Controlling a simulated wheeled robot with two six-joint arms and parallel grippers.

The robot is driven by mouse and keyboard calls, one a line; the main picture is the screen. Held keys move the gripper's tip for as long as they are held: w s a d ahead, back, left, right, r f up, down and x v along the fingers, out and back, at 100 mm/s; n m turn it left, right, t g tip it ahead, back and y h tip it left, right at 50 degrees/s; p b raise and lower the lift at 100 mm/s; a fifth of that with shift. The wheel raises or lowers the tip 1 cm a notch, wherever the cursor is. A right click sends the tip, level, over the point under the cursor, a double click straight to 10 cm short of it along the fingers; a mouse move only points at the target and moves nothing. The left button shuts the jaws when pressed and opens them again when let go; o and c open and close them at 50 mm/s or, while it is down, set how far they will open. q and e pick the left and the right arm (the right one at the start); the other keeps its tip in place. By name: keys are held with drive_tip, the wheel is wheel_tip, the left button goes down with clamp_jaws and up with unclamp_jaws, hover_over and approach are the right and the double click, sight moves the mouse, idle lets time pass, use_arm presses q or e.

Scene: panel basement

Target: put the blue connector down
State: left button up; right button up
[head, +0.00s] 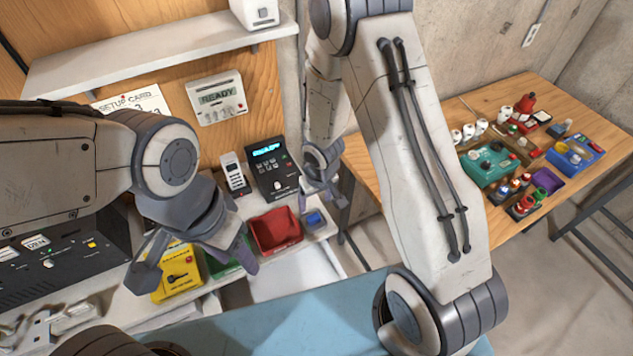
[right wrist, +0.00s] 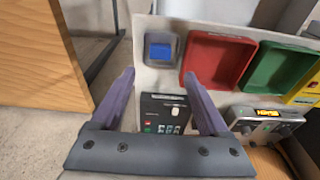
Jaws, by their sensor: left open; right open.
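A small blue block (head: 314,219), which looks like the blue connector, sits in a grey square holder at the right end of the white bench. In the right wrist view the blue block (right wrist: 160,52) lies just beyond the fingertips, inside the holder's rim. My right gripper (right wrist: 156,80) is open, with nothing between its purple fingers. In the head view my right gripper (head: 322,190) is close to the holder, partly hidden by its own arm. My left gripper (head: 197,262) is open over the yellow box, away from the block.
A red bin (head: 276,230) and a green bin (right wrist: 279,80) stand beside the holder. The black keypad device (head: 272,172) stands behind the bins. A yellow box (head: 178,273) is further left. A wooden table (head: 470,215) with trays is at the right.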

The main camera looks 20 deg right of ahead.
drive_tip(key=s+a+r+n, duration=0.1)
drive_tip(key=s+a+r, duration=0.35)
drive_tip(key=r, duration=0.45)
drive_tip(key=s+a+r+n, duration=0.25)
drive_tip(key=s+r, duration=0.25)
drive_tip(key=r, duration=0.4)
use_arm(q)
wheel_tip(320, 180, up, 2)
drive_tip(key=shift+p, duration=0.4)
use_arm(e)
drive_tip(key=s+a+r+n+g, duration=0.1)
drive_tip(key=s+r, duration=0.6)
drive_tip(key=s, duration=0.5)
drive_tip(key=shift+a+r+n+g+y, duration=0.15)
drive_tip(key=shift+a+n+g+y, duration=0.15)
drive_tip(key=shift+n+g, duration=0.1)
